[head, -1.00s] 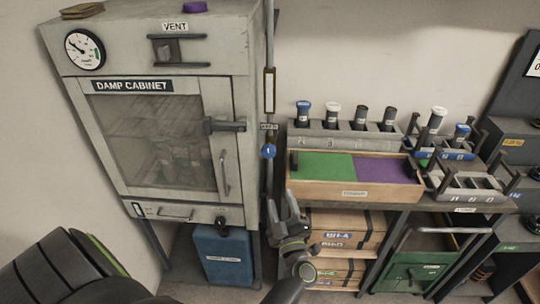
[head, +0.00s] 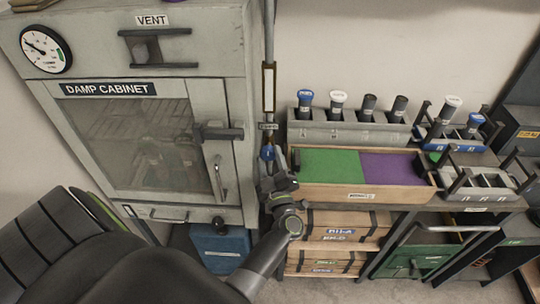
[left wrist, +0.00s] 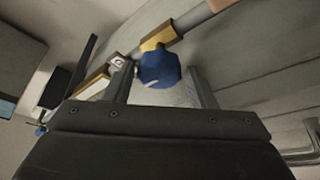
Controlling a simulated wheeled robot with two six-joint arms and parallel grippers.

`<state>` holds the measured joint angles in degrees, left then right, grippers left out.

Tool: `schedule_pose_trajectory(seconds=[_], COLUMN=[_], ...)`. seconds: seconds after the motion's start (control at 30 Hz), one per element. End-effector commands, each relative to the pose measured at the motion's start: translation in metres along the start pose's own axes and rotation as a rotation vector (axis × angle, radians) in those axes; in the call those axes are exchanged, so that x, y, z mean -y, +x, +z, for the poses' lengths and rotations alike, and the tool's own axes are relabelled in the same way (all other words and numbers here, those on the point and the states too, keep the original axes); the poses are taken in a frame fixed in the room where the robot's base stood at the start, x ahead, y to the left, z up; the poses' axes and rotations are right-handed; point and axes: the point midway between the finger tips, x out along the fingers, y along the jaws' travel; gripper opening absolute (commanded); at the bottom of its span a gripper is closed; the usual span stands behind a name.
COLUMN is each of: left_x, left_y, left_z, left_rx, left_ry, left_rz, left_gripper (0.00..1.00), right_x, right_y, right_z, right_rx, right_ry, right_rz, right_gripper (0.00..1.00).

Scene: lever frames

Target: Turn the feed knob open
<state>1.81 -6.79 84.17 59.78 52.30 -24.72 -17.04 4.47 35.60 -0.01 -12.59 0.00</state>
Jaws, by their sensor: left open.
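The blue feed knob (head: 267,153) sits on a vertical pipe (head: 269,40) at the right side of the damp cabinet, below a small label. In the left wrist view the knob (left wrist: 159,69) is a blue faceted dial with a pale mark, on a brass fitting (left wrist: 157,38). My left gripper (head: 268,172) is at the knob, just below it in the head view. In the left wrist view its open fingers (left wrist: 160,88) stand on either side of the knob. Whether they touch it cannot be told. My right gripper is not in view.
The damp cabinet (head: 222,88) with its door handle stands close on the left. A wooden tray (head: 345,193) with green and purple sections and a rack (head: 350,132) of several capped bottles lie on the bench close to the right of the pipe.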

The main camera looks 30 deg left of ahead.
Motion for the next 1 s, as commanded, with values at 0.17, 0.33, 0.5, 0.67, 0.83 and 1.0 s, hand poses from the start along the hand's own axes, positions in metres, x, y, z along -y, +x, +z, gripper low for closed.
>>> schedule_pose_trajectory(seconds=[0.17, 0.33, 0.5, 0.67, 0.83, 1.0], left_x=[0.0002, 0.0001, 0.0, -0.0007, -0.0021, -0.0038], left_y=[-0.0001, 0.0, 0.0001, 0.0002, 0.0004, 0.0005], left_z=[0.0001, 0.0001, 0.0001, 0.0, -0.0004, -0.0007], left_rx=[0.0, 0.0, 0.0, 0.0, 0.0, 0.001], left_ry=[0.0, 0.0, -0.001, -0.023, -0.088, -0.203], left_rz=[0.0, 0.0, 0.0, -0.01, -0.037, -0.084], left_gripper=[0.51, 0.28, 0.19, 0.19, 0.19, 0.19], right_x=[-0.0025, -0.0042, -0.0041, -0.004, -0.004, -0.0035], right_y=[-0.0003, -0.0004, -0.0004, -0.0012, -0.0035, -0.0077], right_z=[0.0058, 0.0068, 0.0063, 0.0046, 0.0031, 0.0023], right_rx=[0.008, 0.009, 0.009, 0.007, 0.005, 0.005], right_ry=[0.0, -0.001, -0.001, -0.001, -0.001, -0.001], right_rz=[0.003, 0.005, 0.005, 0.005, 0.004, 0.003], right_gripper=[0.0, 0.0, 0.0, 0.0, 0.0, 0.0])
